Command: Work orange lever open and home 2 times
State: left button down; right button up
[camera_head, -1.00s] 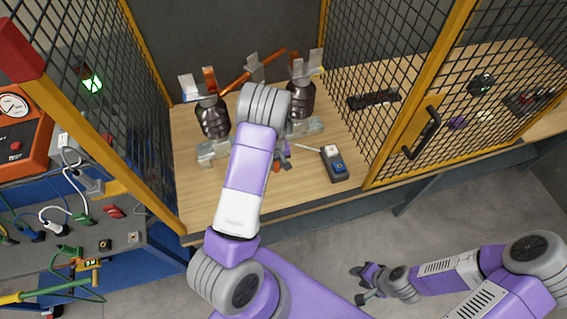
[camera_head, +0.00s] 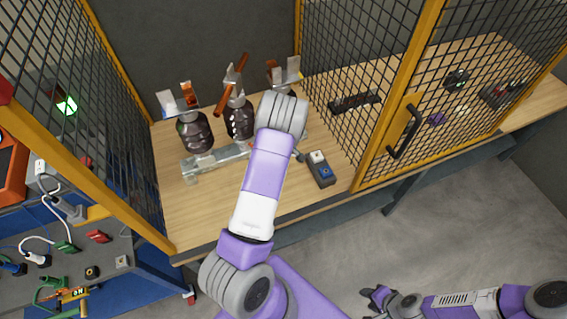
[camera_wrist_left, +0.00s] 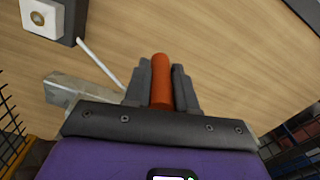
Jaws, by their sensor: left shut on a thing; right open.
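The isolator stands on the wooden bench, with dark ribbed insulators (camera_head: 196,132) on a pale metal base (camera_head: 215,160). Orange bars (camera_head: 231,88) stand steeply tilted at its middle post, between upright metal contacts. In the left wrist view, my left gripper (camera_wrist_left: 161,80) is shut on the orange lever (camera_wrist_left: 161,72), whose rounded end sticks up between the fingers. In the head view my left arm hides that gripper, the lever and part of the right insulator. My right gripper (camera_head: 374,298) is open and empty, low over the floor, away from the bench.
A dark box with white and blue buttons (camera_head: 321,172) sits right of my left arm; it also shows in the left wrist view (camera_wrist_left: 50,20). Yellow-framed mesh panels (camera_head: 390,125) flank the isolator. A side bench (camera_head: 115,247) with cables stands left.

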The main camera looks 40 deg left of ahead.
pick_arm(q)
jog(key=shift+w, duration=0.1)
jog(key=c, duration=0.9)
grip_release()
jog(key=shift+r, duration=0.1)
notch_tip(320, 180, up, 7)
jog(key=shift+r+p, duration=0.2)
jog(key=shift+p, duration=0.2)
jog(key=shift+f, duration=0.1)
